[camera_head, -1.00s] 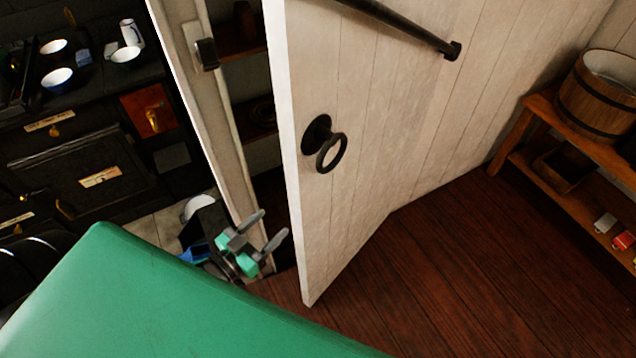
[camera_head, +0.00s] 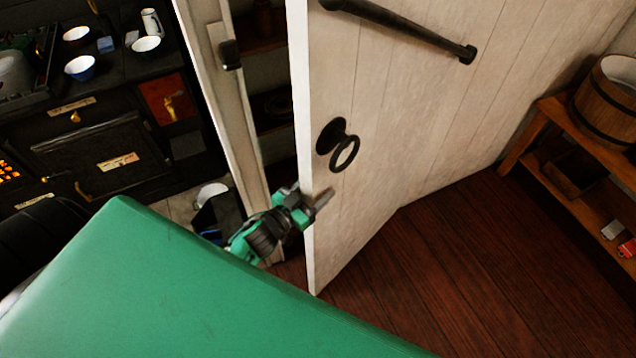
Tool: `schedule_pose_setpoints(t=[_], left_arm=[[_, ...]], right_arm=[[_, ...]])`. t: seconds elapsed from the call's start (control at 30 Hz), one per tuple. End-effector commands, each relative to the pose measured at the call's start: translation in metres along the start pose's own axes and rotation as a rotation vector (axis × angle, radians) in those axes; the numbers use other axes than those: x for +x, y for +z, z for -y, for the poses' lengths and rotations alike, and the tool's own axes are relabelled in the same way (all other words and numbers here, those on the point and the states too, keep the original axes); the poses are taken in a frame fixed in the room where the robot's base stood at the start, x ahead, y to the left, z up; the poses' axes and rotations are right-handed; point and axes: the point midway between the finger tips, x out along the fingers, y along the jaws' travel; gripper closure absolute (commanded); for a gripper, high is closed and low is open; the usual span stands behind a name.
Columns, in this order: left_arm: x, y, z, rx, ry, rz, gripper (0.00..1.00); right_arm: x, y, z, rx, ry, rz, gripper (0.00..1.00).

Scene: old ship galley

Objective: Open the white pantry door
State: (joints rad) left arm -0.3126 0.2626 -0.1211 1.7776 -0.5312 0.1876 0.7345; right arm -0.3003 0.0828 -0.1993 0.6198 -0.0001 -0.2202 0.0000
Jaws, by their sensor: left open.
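The white pantry door (camera_head: 400,130) stands ajar, with a dark gap between its free edge and the white door frame (camera_head: 232,110). A black ring handle (camera_head: 344,152) sits on its face near that edge, and a dark bar (camera_head: 405,27) crosses its upper part. My left gripper (camera_head: 312,197) is open at the door's free edge, below the ring handle. One grey finger shows in front of the door face and the other is on the gap side. I cannot tell whether they touch the door. My right gripper is out of view.
Dark shelves (camera_head: 262,105) show through the gap. A black stove (camera_head: 95,150) with bowls on top stands at the left. A wooden shelf (camera_head: 560,135) with a wooden bucket (camera_head: 608,98) stands at the right. The dark red plank floor before the door is clear.

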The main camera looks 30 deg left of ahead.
Motion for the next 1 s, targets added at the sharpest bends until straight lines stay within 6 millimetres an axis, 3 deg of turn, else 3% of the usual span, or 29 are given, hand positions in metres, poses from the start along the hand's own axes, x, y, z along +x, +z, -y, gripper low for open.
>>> schedule_pose_setpoints(t=[0.47,0.77,1.0], left_arm=[[0.0104,0.0002,-0.0001,0.000,0.000,0.000,0.42],[0.0102,0.0001,-0.0002,0.000,0.001,0.000,1.00],[0.0126,0.0002,-0.0035,-0.002,0.001,-0.001,1.00]], right_arm=[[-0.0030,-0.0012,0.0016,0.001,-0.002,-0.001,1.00],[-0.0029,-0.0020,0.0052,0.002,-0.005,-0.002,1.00],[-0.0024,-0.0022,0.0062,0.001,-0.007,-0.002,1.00]])
